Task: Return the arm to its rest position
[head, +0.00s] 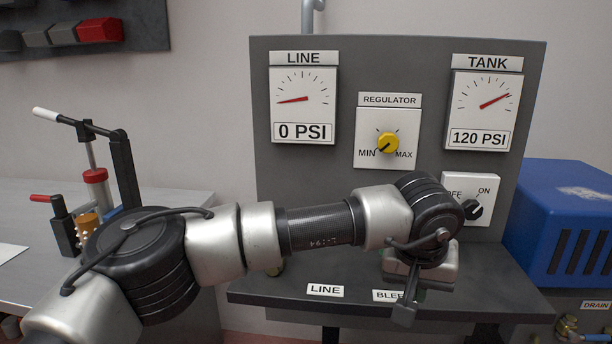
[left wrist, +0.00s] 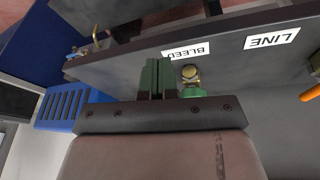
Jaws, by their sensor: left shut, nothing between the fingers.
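My left arm reaches in from the left across the head view, in front of the grey panel (head: 350,200). My left gripper (head: 405,305) is at the front of the panel's shelf, close to the BLEED label (head: 388,296), which it partly covers. In the left wrist view its green-tipped fingers (left wrist: 157,78) are shut together with nothing between them. A brass fitting with a green knob (left wrist: 192,88) is just beside the fingers; I cannot tell whether they touch. My right gripper is not in view.
The LINE gauge (head: 303,104) reads 0 PSI and the TANK gauge (head: 482,110) 120 PSI. A yellow regulator knob (head: 388,142) points toward MIN. A blue machine (head: 570,190) stands right. A lever tool (head: 95,180) stands on the left bench.

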